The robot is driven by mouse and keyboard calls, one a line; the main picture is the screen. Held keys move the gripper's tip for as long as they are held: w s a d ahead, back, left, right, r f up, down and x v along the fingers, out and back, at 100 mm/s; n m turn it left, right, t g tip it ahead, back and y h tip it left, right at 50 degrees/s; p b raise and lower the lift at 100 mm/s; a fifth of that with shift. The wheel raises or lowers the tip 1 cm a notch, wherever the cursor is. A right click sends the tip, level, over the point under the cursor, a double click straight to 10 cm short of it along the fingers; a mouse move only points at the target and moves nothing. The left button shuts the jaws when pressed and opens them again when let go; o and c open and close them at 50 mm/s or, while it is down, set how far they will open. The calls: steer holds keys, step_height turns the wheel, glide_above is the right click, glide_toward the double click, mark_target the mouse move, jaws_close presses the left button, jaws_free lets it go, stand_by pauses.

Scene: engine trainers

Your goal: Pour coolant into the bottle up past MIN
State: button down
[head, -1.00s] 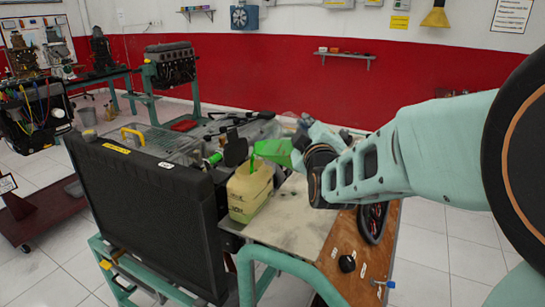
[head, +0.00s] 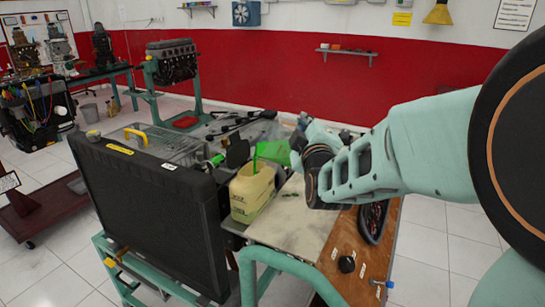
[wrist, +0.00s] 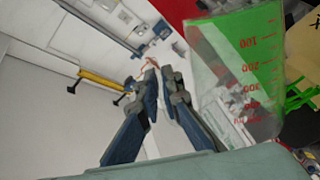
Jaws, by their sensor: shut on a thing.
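The coolant bottle (head: 251,196), pale yellow and translucent with dark marks on its front, stands upright beside the black radiator. Its marks are too small to read. A clear jug of green coolant (head: 272,151) is tilted over the bottle, its left end just above the bottle's mouth. A thin green streak shows between the two. My gripper (head: 300,143) is shut on the jug from the right, its fingers partly hidden by my wrist. In the wrist view, the jug (wrist: 238,68) shows red graduations beside my gripper's fingers (wrist: 160,78). The bottle's level is unclear.
The black radiator (head: 145,215) stands close to the left of the bottle. A clear box with a yellow handle (head: 136,134) is behind it.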

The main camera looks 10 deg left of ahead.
steer(key=shift+a+r+p, duration=0.15)
steer(key=shift+p, duration=0.15)
stand_by(0.5)
steer(key=shift+w+a+n+p, duration=0.15)
steer(key=shift+a+n+p, duration=0.1)
steer(key=shift+n+p, duration=0.15)
stand_by(0.5)
steer(key=f+m+b, duration=0.1)
steer(key=b, duration=0.1)
steer(key=d+f+m+b, duration=0.1)
steer(key=b, duration=0.2)
steer(key=d+f+m+b, duration=0.1)
steer(key=b, duration=0.2)
steer(key=shift+w+d+f, duration=0.15)
steer(key=shift+w+f, duration=0.15)
steer(key=shift+f, duration=0.1)
steer(key=shift+d+f+m+b, duration=0.1)
steer(key=shift+d+m+b, duration=0.05)
steer(key=shift+m+b, duration=0.25)
steer(key=shift+w+d+f+m+b, duration=0.1)
steer(key=shift+d+f+m+b, duration=0.65)
steer(key=shift+b, duration=0.75)
steer(key=shift+w+d+f+m+b, duration=0.1)
steer(key=shift+d+f+m+b, duration=0.45)
steer(key=shift+f+m+b, duration=0.7)
steer(key=shift+r+n+b, duration=0.2)
steer(key=shift+n+b, duration=0.15)
steer(key=shift+n, duration=0.05)
